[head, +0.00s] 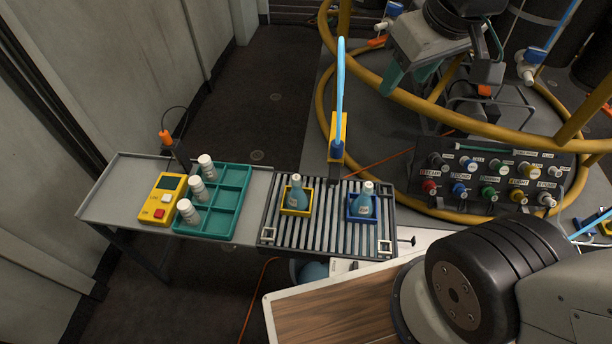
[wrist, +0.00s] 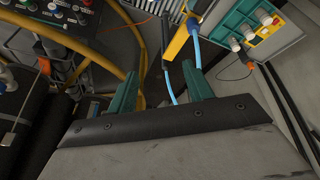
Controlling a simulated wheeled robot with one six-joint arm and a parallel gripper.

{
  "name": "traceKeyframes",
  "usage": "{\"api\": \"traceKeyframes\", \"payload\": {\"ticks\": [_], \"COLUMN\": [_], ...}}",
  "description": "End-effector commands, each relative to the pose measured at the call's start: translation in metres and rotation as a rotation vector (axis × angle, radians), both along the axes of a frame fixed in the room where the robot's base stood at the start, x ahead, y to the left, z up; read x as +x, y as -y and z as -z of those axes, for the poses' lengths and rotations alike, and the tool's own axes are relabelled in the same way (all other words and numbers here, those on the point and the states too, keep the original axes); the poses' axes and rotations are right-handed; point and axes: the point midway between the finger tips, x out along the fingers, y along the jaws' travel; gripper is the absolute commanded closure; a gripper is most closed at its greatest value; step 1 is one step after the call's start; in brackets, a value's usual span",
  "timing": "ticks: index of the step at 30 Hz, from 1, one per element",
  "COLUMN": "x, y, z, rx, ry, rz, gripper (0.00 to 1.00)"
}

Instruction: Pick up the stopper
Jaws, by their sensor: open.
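Two teal flasks stand on the roller table (head: 325,247). The left flask (head: 298,199) sits in a yellow holder (head: 295,212), and the right flask (head: 363,206) sits in a blue holder (head: 361,218). Each has a pale top, the left top (head: 296,179) and the right top (head: 368,186); I cannot tell which piece is the stopper. My gripper (head: 408,80) is high at the top right of the head view, well away from the flasks. In the wrist view its teal fingers (wrist: 160,90) are apart with nothing held between them.
A teal rack (head: 235,203) with several white-capped vials and a yellow device (head: 158,200) stand on the grey side table (head: 115,190). A yellow-and-blue upright (head: 338,135) with a light-blue hose rises behind the rollers. Yellow hoop rails (head: 330,105) and a knob panel (head: 480,180) lie to the right.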

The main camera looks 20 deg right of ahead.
Motion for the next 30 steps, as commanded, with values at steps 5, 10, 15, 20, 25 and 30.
{"api": "traceKeyframes", "payload": {"ticks": [5,10,15,20,25,30], "x": [0.062,0.099,0.121,0.127,0.126,0.125], "y": [-0.031,-0.067,-0.104,-0.131,-0.147,-0.152], "z": [0.034,0.09,0.157,0.212,0.25,0.269], "rx": [-0.135,-0.254,-0.337,-0.377,-0.394,-0.398], "ry": [-0.023,-0.101,-0.163,-0.193,-0.204,-0.205], "rz": [-0.446,-0.931,-1.418,-1.78,-2.026,-2.107], "gripper": [0.49,0.49,0.49,0.49,0.49,0.49]}}
